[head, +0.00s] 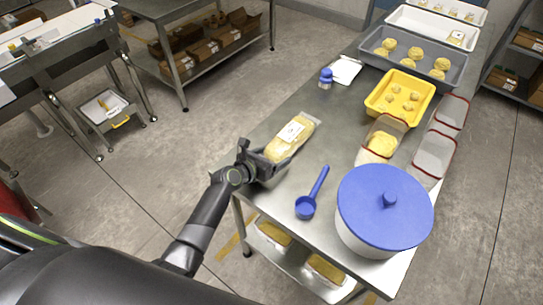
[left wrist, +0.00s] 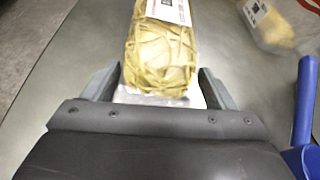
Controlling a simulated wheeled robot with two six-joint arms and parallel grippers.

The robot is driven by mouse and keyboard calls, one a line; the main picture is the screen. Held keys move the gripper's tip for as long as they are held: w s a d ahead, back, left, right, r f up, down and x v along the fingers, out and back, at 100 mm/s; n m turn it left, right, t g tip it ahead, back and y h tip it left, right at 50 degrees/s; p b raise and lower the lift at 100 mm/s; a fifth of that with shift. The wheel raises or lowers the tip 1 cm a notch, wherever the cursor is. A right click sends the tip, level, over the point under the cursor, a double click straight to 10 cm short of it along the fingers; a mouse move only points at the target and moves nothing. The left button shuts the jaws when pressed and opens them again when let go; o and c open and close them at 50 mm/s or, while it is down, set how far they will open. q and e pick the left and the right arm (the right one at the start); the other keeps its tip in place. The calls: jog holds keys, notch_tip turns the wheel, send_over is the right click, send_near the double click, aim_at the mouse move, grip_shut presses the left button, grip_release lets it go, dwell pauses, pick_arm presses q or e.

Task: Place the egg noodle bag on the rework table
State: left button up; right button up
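The egg noodle bag (head: 288,140) is a clear bag of yellow noodles with a white label. It lies along the left edge of the steel table (head: 290,187). My left gripper (head: 263,163) is at the bag's near end. Firm contact does not show. My right gripper is not in view. Which surface is the rework table is not marked.
A blue scoop (head: 312,195) and a blue-lidded white tub (head: 385,211) are right of the bag. Clear containers (head: 434,154), a yellow tray (head: 400,96) and a grey tray (head: 414,60) line the right side. Another steel table (head: 160,8) stands at upper left.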

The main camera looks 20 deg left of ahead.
pick_arm(q)
jog(key=o, duration=0.4)
jog(key=shift+r, duration=0.1)
jog(key=p+v, duration=0.1)
jog(key=v, duration=1)
jog(key=shift+s+a+r, duration=0.15)
jog(key=shift+s+r, duration=0.1)
jog(key=shift+s, duration=0.25)
